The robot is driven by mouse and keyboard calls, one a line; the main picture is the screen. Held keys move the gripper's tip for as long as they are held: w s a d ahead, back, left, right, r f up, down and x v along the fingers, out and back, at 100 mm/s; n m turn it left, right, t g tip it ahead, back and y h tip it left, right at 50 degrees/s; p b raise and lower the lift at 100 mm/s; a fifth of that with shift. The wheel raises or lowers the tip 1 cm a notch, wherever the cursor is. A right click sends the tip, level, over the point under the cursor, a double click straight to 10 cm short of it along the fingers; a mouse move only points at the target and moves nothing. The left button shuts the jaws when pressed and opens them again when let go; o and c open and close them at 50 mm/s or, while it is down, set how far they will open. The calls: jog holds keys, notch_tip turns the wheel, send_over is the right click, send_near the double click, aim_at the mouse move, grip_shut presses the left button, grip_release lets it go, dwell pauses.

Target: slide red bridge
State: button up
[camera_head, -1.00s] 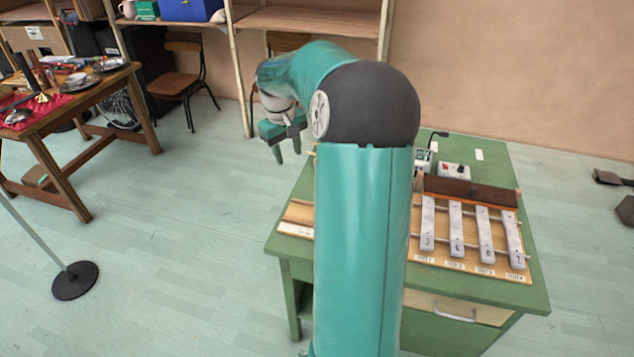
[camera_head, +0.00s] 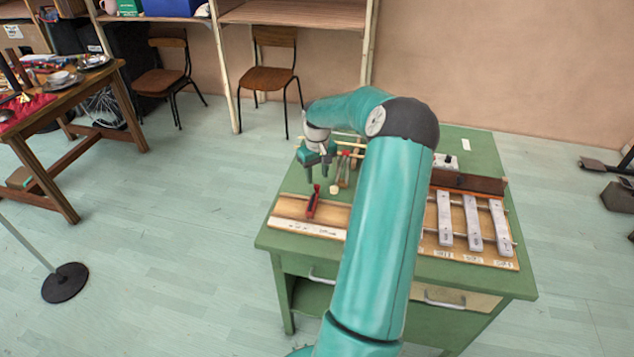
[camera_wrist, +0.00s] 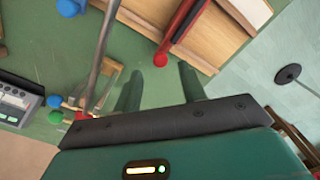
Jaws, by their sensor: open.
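The red bridge (camera_head: 313,203) is a narrow red and dark piece lying across the wooden board (camera_head: 340,215) at the left side of the green table. In the wrist view the red bridge (camera_wrist: 182,32) shows at the top, with a rounded red end, on the wooden board (camera_wrist: 205,55). My gripper (camera_head: 317,174) is open and empty above the table, just behind the bridge in the head view. In the wrist view my gripper (camera_wrist: 160,74) has its fingers apart, below the bridge's rounded end and not touching it. My arm hides the board's right part.
Metal bars (camera_head: 473,222) on a wooden frame stand at the table's right. In the wrist view, a blue-headed mallet (camera_wrist: 68,7), a grey box (camera_wrist: 20,100) and a metal rod (camera_wrist: 97,50) lie near my gripper. Open floor is left of the table.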

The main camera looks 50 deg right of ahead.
aim_at(317, 186)
jog(key=shift+f, duration=1.9)
grip_shut()
